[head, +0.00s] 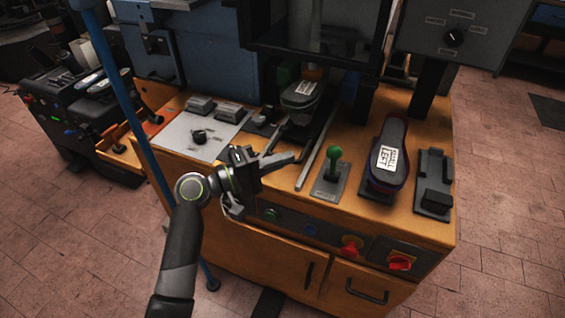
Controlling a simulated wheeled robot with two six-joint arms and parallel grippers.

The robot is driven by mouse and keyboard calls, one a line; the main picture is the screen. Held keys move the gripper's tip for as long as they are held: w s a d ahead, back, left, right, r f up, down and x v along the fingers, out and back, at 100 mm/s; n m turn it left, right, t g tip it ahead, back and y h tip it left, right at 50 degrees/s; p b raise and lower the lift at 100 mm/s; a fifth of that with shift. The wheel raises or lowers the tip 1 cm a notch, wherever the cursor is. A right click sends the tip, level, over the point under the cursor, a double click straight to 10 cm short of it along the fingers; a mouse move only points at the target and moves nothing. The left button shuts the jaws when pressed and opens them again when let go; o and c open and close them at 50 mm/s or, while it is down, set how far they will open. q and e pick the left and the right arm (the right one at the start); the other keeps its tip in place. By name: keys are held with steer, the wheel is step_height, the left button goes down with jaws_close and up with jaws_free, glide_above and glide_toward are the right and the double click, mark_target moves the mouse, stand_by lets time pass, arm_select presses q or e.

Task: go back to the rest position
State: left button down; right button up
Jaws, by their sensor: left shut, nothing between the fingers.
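My left gripper (283,160) is shut and empty. It hangs over the front part of the orange bench (393,222), left of the green-knobbed lever (334,165). A dark shoe-shaped piece with a white label reading LEFT (389,138) stands on the bench at the right. Another dark shoe-shaped piece with a white label (301,95) sits farther back under the machine, between two rails. My right gripper is not in view.
A black holder (434,183) stands at the bench's right end. Red knobs (400,262) project from the front panel. A blue pole (134,112) rises at the left. A grey control box (463,38) overhangs the back right. The brick floor (510,210) at right is clear.

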arm_select(q)
steer(key=s+a+f+m+g+y, duration=0.25)
steer(key=s+a+f+y, duration=0.8)
steer(key=f, duration=0.55)
steer(key=s+a+f+m+g+y, duration=0.1)
steer(key=s+a+y, duration=0.3)
steer(key=s+a, duration=0.5)
steer(key=s+a+f+m+g+y, duration=0.15)
steer(key=s+a+y, duration=0.25)
steer(key=s+a, duration=0.5)
step_height(320, 180, down, 25)
steer(key=s+g, duration=0.2)
steer(key=s+d+f+g+h, duration=0.1)
steer(key=s+d+f, duration=0.1)
steer(key=s+f, duration=1.3)
steer(key=shift+f, duration=0.5)
steer(key=shift+d, duration=0.1)
